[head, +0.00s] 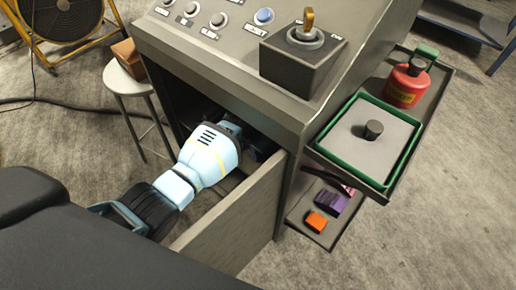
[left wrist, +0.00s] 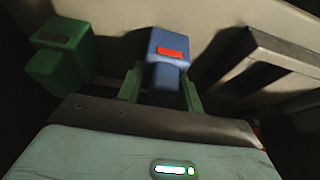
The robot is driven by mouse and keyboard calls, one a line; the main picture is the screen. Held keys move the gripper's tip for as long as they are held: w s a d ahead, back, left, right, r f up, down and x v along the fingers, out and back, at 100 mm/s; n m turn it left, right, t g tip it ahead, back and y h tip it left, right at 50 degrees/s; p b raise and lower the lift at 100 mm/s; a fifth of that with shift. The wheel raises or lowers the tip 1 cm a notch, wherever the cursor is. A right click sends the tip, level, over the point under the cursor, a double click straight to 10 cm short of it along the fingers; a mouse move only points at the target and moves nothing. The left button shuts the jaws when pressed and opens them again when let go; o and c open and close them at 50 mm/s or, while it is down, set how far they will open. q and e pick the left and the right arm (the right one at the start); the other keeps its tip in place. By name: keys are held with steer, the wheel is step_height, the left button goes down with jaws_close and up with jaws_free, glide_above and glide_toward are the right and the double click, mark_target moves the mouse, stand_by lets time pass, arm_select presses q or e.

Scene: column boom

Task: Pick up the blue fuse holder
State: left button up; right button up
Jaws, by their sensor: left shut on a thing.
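The blue fuse holder (left wrist: 168,50), a blue block with a red label on its face, stands between the two fingers of my left gripper (left wrist: 162,84) in the left wrist view. The gripper is shut on it. There the fuse holder and the fingertips are hidden behind my wrist and in the drawer's shadow. My right gripper is in neither view.
A green block (left wrist: 62,52) lies to the left of the blue one, and a grey slotted part (left wrist: 265,68) to its right. A green-rimmed tray (head: 357,167) and a red can (head: 406,86) are on the right-hand shelf.

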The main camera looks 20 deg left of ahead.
arm_select(q)
steer(key=shift+r, duration=0.55)
steer(key=p+v, duration=0.1)
steer(key=v, duration=0.1)
steer(key=shift+r+p, duration=0.35)
steer(key=shift+r, duration=0.05)
steer(key=s+a+r+p, duration=0.1)
steer(key=s+a+p, duration=0.2)
steer(key=s, duration=1.1)
steer(key=shift+s+a+p, duration=0.35)
steer(key=shift+s+p, duration=0.05)
steer(key=shift+r, duration=0.15)
